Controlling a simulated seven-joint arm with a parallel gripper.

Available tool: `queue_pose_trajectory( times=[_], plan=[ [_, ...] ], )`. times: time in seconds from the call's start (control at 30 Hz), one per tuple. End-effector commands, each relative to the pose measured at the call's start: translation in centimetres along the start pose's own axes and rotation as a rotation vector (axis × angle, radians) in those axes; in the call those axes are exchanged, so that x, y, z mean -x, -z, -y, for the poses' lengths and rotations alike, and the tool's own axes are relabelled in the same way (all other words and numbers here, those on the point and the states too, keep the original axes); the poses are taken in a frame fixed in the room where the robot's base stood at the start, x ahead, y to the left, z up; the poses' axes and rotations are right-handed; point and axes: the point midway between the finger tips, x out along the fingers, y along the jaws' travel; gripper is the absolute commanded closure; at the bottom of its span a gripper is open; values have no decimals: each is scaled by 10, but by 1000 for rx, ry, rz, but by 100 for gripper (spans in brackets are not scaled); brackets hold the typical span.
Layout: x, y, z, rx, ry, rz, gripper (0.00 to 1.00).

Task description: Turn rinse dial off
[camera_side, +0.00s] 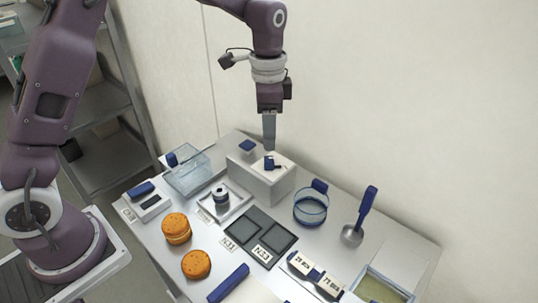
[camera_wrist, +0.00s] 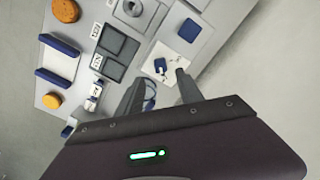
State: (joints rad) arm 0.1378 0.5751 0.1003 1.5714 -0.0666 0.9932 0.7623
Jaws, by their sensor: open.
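A grey-white box (camera_side: 262,181) stands at the back of the bench. A small dark blue knob (camera_side: 269,162), which looks like the rinse dial, sits on its white top plate. The knob also shows in the wrist view (camera_wrist: 160,66); I cannot read any mark giving its setting. My gripper (camera_side: 269,148) points down just above the knob, apart from it as far as I can tell. In the wrist view my gripper (camera_wrist: 159,76) has its two fingers spread with nothing between them. The knob shows just beyond the fingertips.
A clear bin (camera_side: 187,173) is left, a blue-rimmed glass dish (camera_side: 310,208) right, and a blue-handled ladle (camera_side: 362,215) farther right. Dark trays (camera_side: 258,236) and orange discs (camera_side: 177,227) lie in front. A wall rises behind.

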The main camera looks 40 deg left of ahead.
Motion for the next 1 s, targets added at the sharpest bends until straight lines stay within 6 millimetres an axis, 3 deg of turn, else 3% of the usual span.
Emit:
queue_pose_trajectory(
  times=[0.4,0.7,0.93,1.0],
  plan=[
    [-69,0,0,-7,-5,7,56],
    [-74,1,1,-6,-2,5,56],
    [-74,1,1,-6,-2,5,100],
    [-74,1,1,-6,-2,5,100]
  ],
)
